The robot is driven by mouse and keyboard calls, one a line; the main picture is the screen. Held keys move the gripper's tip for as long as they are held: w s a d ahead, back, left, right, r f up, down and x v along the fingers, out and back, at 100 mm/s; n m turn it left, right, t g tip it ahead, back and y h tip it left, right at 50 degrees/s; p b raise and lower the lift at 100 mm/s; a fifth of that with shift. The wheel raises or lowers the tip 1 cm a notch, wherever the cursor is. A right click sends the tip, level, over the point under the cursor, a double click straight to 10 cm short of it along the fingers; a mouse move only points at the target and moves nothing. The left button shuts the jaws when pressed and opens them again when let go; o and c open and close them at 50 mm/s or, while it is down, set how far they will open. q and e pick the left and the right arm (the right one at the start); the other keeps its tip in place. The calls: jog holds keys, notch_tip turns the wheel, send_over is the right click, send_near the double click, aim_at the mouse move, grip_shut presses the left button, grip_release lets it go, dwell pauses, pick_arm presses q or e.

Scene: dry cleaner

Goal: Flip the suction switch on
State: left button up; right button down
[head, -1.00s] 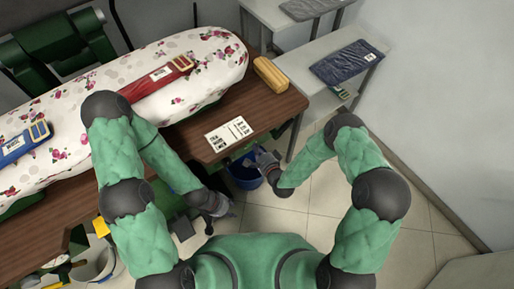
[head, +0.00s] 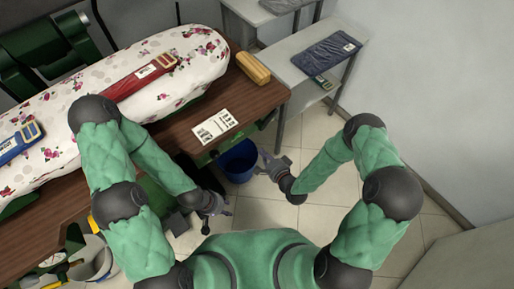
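I cannot make out a suction switch for certain. A green panel (head: 203,158) shows under the front edge of the wooden table (head: 190,133), partly hidden by my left arm, and any switch on it is too small to tell. My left gripper (head: 220,216) is in front of the table, low and empty, with its fingers apart. My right gripper (head: 260,162) is to the right of a blue bucket (head: 238,161), empty, with its fingers apart. Neither gripper touches the table.
A floral padded board (head: 190,80) with a red belt (head: 140,82) and a blue belt (head: 15,143) lies along the table. A printed card (head: 214,126) and yellow block (head: 253,67) lie on the table. A grey shelf (head: 300,62) stands right. Tiled floor is free at right.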

jog(key=shift+s+d+r, duration=0.25)
jog(key=shift+s+d, duration=0.3)
jog(key=shift+s, duration=0.1)
jog(key=shift+f, duration=0.1)
